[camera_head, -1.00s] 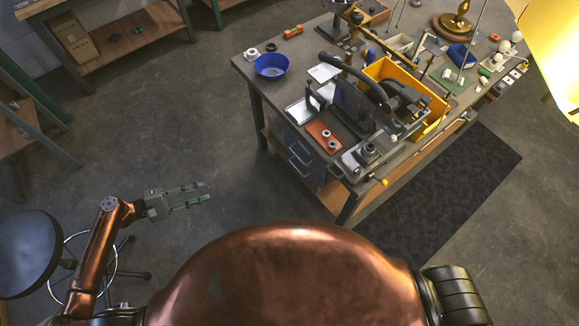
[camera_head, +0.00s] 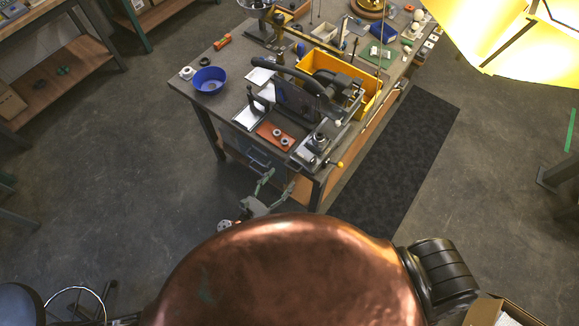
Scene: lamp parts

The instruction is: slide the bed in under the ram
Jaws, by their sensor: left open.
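A machine with a dark upright plate and a long curved black lever (camera_head: 290,75) stands on the near end of the workbench; I take it for the press with the ram, but cannot make out the ram itself. At its near right, a grey metal slide with a round fitting (camera_head: 318,143) lies at the bench corner and may be the bed. A yellow-tipped knob (camera_head: 340,164) sticks out beside it. My left gripper (camera_head: 275,181) is open and empty, low in front of the bench's near side, apart from the machine. My right gripper is not in view.
The workbench (camera_head: 215,103) carries a blue bowl (camera_head: 209,80), a yellow bin (camera_head: 372,82) and an orange-brown pad (camera_head: 270,134) with small round parts. A dark mat (camera_head: 405,150) lies right of the bench. An open cardboard box (camera_head: 490,312) is at lower right.

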